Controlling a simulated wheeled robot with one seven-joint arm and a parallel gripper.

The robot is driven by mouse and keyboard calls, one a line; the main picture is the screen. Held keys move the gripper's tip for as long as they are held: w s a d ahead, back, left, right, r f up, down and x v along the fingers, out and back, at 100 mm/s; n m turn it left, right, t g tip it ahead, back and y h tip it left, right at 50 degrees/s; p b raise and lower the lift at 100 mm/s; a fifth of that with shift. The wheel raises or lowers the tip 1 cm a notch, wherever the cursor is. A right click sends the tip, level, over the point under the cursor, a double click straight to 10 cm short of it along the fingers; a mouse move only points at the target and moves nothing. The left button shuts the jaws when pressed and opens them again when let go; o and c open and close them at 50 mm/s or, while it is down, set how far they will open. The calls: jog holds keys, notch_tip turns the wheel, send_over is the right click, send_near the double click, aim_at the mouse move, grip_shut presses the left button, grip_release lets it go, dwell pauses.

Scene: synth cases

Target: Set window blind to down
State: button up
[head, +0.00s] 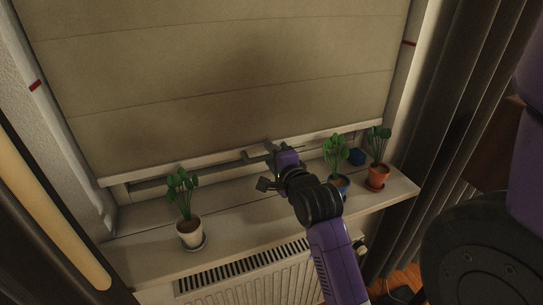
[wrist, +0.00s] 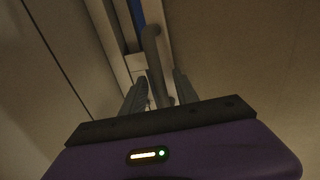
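The beige window blind (head: 215,75) hangs over most of the window. Its pale bottom bar (head: 200,155) is a little above the sill, with a narrow gap below. My gripper (head: 268,165) is at the bottom bar, right of its middle. In the wrist view my gripper (wrist: 160,92) has its two fingers apart, with a bent grey handle (wrist: 152,55) showing between or just beyond them. I see no clear contact between fingers and handle. The blind's cloth (wrist: 245,50) fills the right of the wrist view.
A white-potted plant (head: 190,232) stands on the left of the sill (head: 150,260). A blue-potted plant (head: 340,184), an orange-potted plant (head: 377,178) and a dark blue block (head: 356,157) are right of my gripper. Red marks (head: 35,86) (head: 408,43) are on both frame sides.

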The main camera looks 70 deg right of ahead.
grip_shut()
dwell(1.3)
